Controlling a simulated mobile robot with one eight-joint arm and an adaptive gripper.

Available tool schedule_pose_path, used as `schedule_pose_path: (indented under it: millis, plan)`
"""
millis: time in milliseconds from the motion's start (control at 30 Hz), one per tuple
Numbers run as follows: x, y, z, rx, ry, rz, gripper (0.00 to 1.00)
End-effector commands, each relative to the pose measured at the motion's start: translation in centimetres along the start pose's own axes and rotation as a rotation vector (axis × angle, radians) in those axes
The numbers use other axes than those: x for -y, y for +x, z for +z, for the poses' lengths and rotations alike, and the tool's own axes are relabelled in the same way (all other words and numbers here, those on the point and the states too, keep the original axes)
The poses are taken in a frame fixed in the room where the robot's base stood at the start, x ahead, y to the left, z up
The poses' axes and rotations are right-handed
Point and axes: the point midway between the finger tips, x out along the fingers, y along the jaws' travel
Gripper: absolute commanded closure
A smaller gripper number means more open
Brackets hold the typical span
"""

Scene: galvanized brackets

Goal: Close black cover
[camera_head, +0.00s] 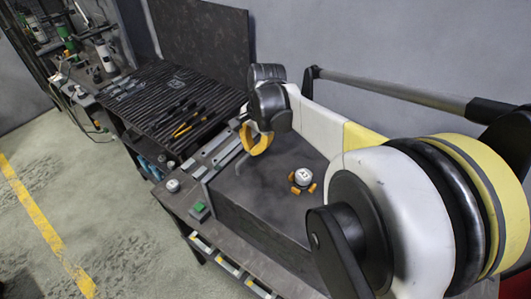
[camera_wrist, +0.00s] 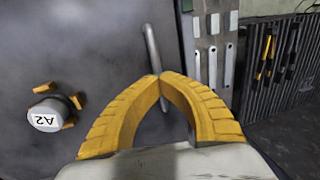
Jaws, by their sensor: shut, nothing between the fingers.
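My gripper (camera_head: 256,140) has orange fingers and is shut and empty, above the dark box on the bench. In the wrist view its fingertips (camera_wrist: 157,77) meet in front of a grey bar handle (camera_wrist: 150,45); I cannot tell whether they touch it. The handle lies along a flat dark surface (camera_wrist: 90,40), which shows in the head view as the dark box top (camera_head: 245,185). A tall dark panel (camera_head: 205,40) stands upright behind the slatted table. I cannot tell for certain which of these is the black cover.
A white knob marked A2 (camera_wrist: 45,115) with orange tabs stands on the dark surface. Metal strips (camera_wrist: 212,65) lie beside it. The slatted table (camera_head: 155,95) holds orange and black tools. A green button (camera_head: 199,207) sits near the bench front. The floor at left is clear.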

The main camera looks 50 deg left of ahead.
Motion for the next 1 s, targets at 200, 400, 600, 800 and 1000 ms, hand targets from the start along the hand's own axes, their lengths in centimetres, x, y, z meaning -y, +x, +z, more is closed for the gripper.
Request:
schedule_pose_path:
  millis: [200, 400, 600, 800, 1000]
  plan:
    - [0.7, 0.2, -0.1, -0.001, 0.001, 0.001, 0.96]
    - [0.7, 0.2, -0.1, 0.000, 0.001, 0.001, 0.68]
    - [0.7, 0.1, -0.1, 0.000, 0.001, 0.001, 0.68]
    - [0.7, -2.3, -0.1, 0.000, 0.001, 0.001, 0.68]
    - [0.7, -6.8, 0.0, 0.000, 0.000, 0.001, 0.68]
